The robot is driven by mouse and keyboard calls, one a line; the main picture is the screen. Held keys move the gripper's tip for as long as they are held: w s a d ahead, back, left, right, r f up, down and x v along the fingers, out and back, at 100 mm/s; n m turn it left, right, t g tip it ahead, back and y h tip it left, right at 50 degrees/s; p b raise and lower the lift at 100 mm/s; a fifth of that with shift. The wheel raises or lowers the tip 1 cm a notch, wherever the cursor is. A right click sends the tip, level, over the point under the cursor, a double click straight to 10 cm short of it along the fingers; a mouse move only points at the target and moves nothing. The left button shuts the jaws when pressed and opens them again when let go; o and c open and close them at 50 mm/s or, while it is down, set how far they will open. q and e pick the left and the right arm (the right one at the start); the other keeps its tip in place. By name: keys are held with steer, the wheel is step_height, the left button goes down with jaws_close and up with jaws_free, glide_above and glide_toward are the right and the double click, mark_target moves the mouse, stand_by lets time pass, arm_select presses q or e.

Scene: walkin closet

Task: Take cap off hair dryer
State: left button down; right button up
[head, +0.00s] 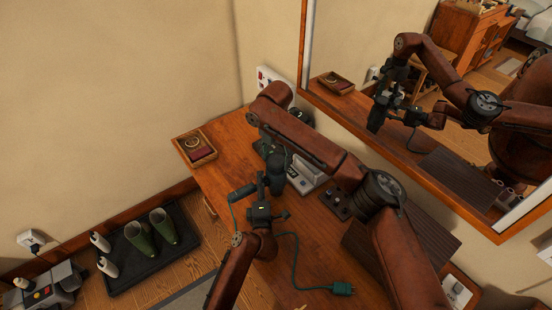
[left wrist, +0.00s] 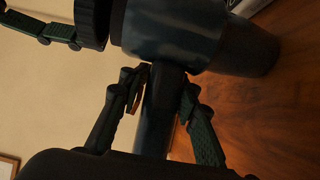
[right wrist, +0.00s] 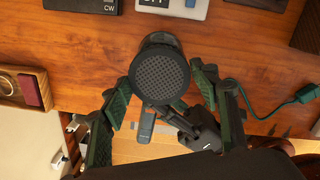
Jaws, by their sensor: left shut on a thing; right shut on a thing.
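The dark teal hair dryer (left wrist: 190,35) is held above the wooden table. My left gripper (left wrist: 160,100) is shut on its handle (left wrist: 162,110), one finger on each side. The round black cap (left wrist: 90,22) with a mesh face (right wrist: 160,76) is at the dryer's rear end, lined up with the body. A narrow gap seems to show between cap and body. My right gripper (right wrist: 162,92) is shut on the cap's rim, a finger on each side. In the head view the dryer (head: 276,170) is small and partly hidden between both grippers.
A wooden tray (head: 196,148) sits at the table's left corner. Switch boxes (head: 338,202) stand behind the dryer. A large mirror (head: 400,110) lines the wall. Boots (head: 150,235) stand on a floor mat.

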mark_target(276, 161)
arm_select(q)
steer(key=shift+r, duration=0.15)
arm_select(e)
steer(key=shift+s+r, duration=0.1)
steer(key=shift+r, duration=1.9)
arm_select(q)
steer(key=c, duration=1.8)
jaws_free()
steer(key=o, duration=0.4)
steer(key=shift+s, duration=0.1)
